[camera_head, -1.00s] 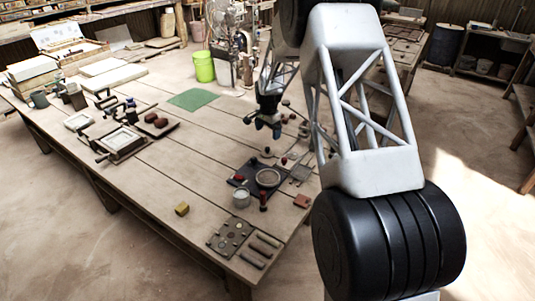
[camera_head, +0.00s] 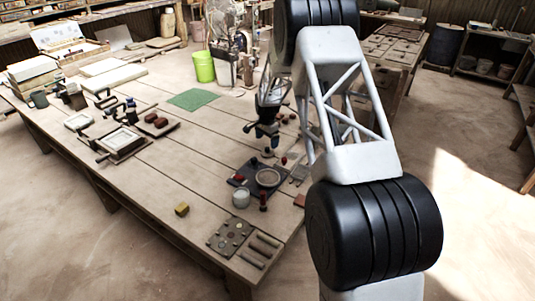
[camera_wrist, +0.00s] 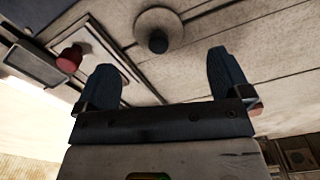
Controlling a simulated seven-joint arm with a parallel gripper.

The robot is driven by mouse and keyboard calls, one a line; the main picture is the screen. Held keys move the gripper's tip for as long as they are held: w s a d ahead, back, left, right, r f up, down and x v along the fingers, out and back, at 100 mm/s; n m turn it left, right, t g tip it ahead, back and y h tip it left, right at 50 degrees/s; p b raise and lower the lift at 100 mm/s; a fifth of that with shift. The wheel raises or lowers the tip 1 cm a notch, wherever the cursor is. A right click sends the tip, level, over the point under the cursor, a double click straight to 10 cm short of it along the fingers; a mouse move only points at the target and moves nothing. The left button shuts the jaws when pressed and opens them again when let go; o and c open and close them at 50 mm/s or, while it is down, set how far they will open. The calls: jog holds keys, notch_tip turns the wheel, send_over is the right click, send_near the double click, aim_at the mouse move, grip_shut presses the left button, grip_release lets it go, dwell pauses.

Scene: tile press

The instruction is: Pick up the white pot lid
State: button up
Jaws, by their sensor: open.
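The white pot lid is a pale round disc (camera_wrist: 178,20) with a dark knob (camera_wrist: 158,41), seen in the wrist view beyond my fingertips and roughly between them. In the head view its dark knob (camera_head: 268,152) shows just below my gripper (camera_head: 264,134), and the disc is hard to make out against the table. My gripper in the wrist view (camera_wrist: 167,68) has two blue fingers wide apart with nothing between them. It appears apart from the lid, above the table.
A red knob (camera_wrist: 70,58) sits beside the lid in the wrist view.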

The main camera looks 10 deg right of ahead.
aim_at(268, 148)
jog(key=shift+f, duration=0.55)
jog(key=shift+d+f, duration=0.1)
jog(key=shift+f, duration=2.5)
jog(key=c, duration=1)
jog(key=shift+r, duration=0.1)
jog(key=shift+r, duration=4.9)
